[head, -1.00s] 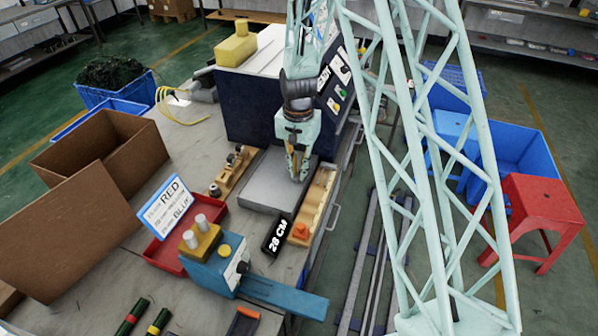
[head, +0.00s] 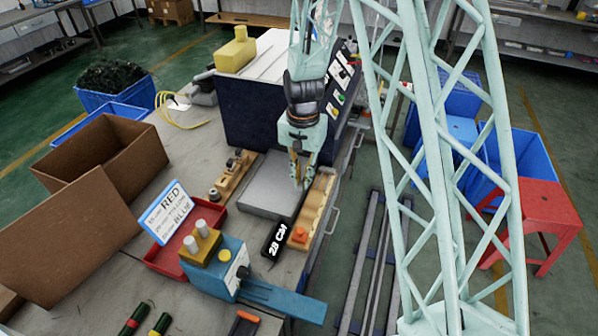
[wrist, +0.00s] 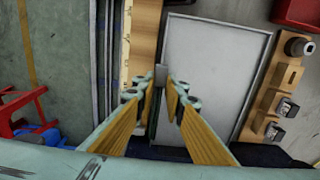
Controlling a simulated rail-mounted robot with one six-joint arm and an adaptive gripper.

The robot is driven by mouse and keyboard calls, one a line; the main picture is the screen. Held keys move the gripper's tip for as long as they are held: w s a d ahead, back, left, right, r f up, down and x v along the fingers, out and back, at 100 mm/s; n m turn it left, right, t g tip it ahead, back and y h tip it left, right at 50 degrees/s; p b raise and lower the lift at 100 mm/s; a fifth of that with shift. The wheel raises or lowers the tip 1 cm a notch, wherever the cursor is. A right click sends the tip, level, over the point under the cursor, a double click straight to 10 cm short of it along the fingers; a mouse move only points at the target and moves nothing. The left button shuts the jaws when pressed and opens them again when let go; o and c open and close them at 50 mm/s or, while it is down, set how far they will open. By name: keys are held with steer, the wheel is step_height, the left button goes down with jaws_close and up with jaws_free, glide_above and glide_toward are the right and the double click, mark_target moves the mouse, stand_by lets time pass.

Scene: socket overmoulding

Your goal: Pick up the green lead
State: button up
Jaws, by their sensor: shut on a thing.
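My gripper (head: 301,178) is over the right side of a grey plate on the bench, beside a wooden fixture strip. In the wrist view its yellow-padded fingers (wrist: 163,88) are close together at the tips. Between them is a thin dark-green piece with a grey end (wrist: 161,76), consistent with the green lead. The fingers hide most of it, and the head view does not show it clearly. Two dark sticks lie at the bench's lower left, one with a red band (head: 134,322) and one with a yellow band (head: 161,326).
The grey plate (head: 268,190) is bare. A blue device (head: 232,277) and red tray (head: 160,262) stand nearer. A dark machine box (head: 250,115) stands behind.

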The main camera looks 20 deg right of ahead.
steer(key=s+r, duration=0.1)
steer(key=s, duration=0.9)
steer(key=shift+s, duration=0.25)
steer(key=w+r+n+p, duration=0.2)
steer(key=w+n+p, duration=0.5)
steer(key=w, duration=0.7)
steer(key=shift+w+r, duration=0.15)
steer(key=shift+r, duration=0.1)
steer(key=shift+w+a, duration=0.1)
steer(key=shift+a, duration=0.15)
